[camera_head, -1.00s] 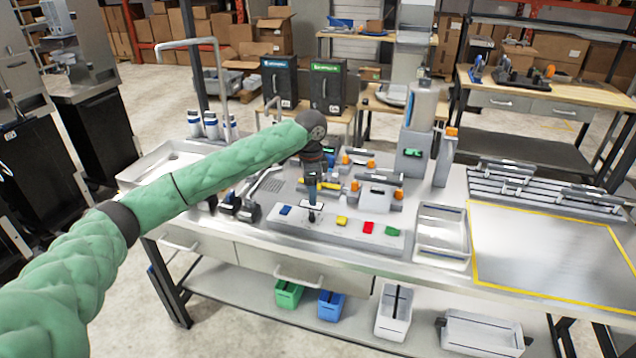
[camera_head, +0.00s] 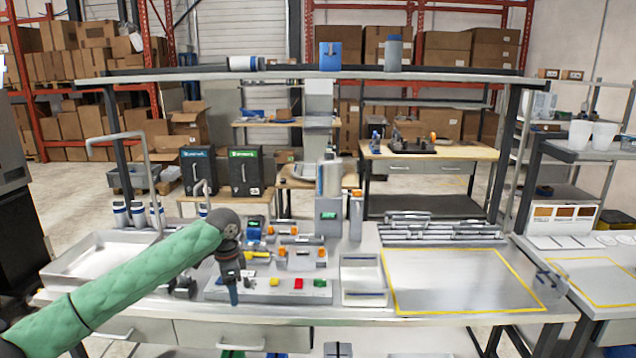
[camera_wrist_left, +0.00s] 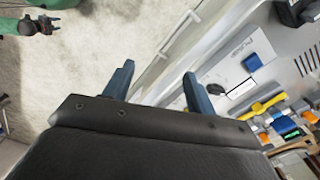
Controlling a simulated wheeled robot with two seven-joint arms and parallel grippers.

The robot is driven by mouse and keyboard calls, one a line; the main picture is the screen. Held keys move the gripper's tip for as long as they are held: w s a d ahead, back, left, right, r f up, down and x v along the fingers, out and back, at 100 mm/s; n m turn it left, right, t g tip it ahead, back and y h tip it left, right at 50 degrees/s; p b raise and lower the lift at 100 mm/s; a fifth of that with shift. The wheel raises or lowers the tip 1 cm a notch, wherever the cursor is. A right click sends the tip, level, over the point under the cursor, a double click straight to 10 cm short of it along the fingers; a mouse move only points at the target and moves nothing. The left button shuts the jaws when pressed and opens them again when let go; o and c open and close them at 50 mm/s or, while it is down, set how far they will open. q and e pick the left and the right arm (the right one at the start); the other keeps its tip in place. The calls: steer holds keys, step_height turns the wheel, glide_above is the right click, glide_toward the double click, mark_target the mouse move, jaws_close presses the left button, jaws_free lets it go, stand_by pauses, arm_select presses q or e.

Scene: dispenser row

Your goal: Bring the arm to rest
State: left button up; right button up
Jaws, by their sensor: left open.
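My left arm comes in from the left in its green sleeve. Its gripper (camera_head: 233,294) points down in front of the grey button panel near the workbench's front edge. In the left wrist view the two blue-grey fingers (camera_wrist_left: 157,84) stand apart with nothing between them. Behind them show the bench's front edge and bare floor. At the top left of that view, a dark gripper-like part (camera_wrist_left: 40,23) beside green sleeve looks like my right gripper over the floor; its jaws are too small to tell. The head view does not show it.
The workbench carries a white tray (camera_head: 108,258), a grey bin (camera_head: 363,291), red (camera_head: 299,284) and green (camera_head: 320,283) buttons, and a yellow-outlined area (camera_head: 455,278) that is clear. A dispenser (camera_head: 329,190) stands behind. An overhead shelf (camera_head: 300,74) spans the bench.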

arm_select(q)
steer(key=s+d+f+n+t+h, duration=0.1)
steer(key=s+d+f+h, duration=0.1)
steer(key=s+d+f, duration=0.65)
steer(key=s+d+f+n+t+h, duration=0.1)
steer(key=s+d+f, duration=0.5)
steer(key=s+f, duration=0.5)
steer(key=s+a+f+n+t+y, duration=0.15)
steer(key=s+a+n, duration=0.4)
steer(key=s, duration=0.85)
steer(key=s+a+f+n+y, duration=0.15)
steer(key=s+a+n, duration=0.4)
steer(key=s, duration=0.75)
step_height(320, 180, down, 28)
steer(key=w+m, duration=0.2)
steer(key=s+f+g, duration=0.1)
steer(key=s+f, duration=0.3)
steer(key=f, duration=0.7)
steer(key=s+f+b, duration=0.1)
steer(key=s+f, duration=0.3)
steer(key=f, duration=0.7)
steer(key=shift+g, duration=0.35)
arm_select(e)
steer(key=shift+a+r, duration=0.75)
steer(key=shift+r, duration=0.1)
